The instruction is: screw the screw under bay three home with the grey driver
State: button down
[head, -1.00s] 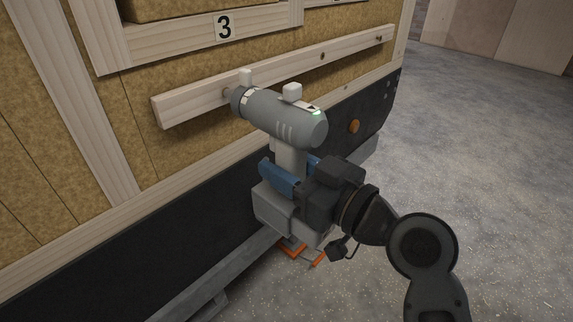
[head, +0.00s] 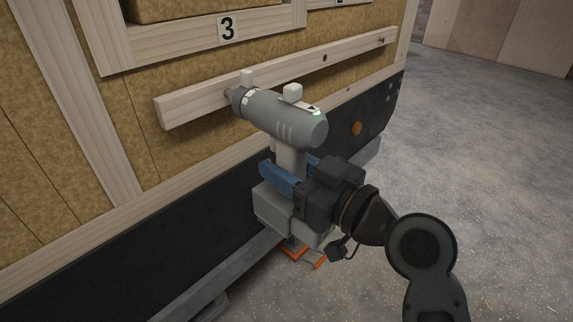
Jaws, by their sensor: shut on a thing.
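The grey driver (head: 285,118) is held upright by its handle, with its nose toward a pale wooden rail (head: 190,106) on the wall. My gripper (head: 290,177), with blue fingers, is shut around the driver's handle. A small green light shows on the driver's back end. The driver's tip (head: 229,93) is at the rail's face below the number 3 plate (head: 228,28). The screw there cannot be made out behind the nose, and I cannot tell whether the tip touches it.
Two dark spots, a hole or screw head (head: 325,58) and another (head: 381,41), lie farther right on the rail. An orange round lamp (head: 357,128) sits on the black lower skirt. A grey frame bar runs below. Open concrete floor (head: 480,180) lies to the right.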

jog(key=shift+s+d+r, duration=0.1)
jog(key=shift+b+v, duration=0.3)
jog(key=shift+v, duration=1)
jog(key=w+d+b, duration=0.3)
jog(key=d, duration=0.4)
jog(key=shift+d, duration=0.25)
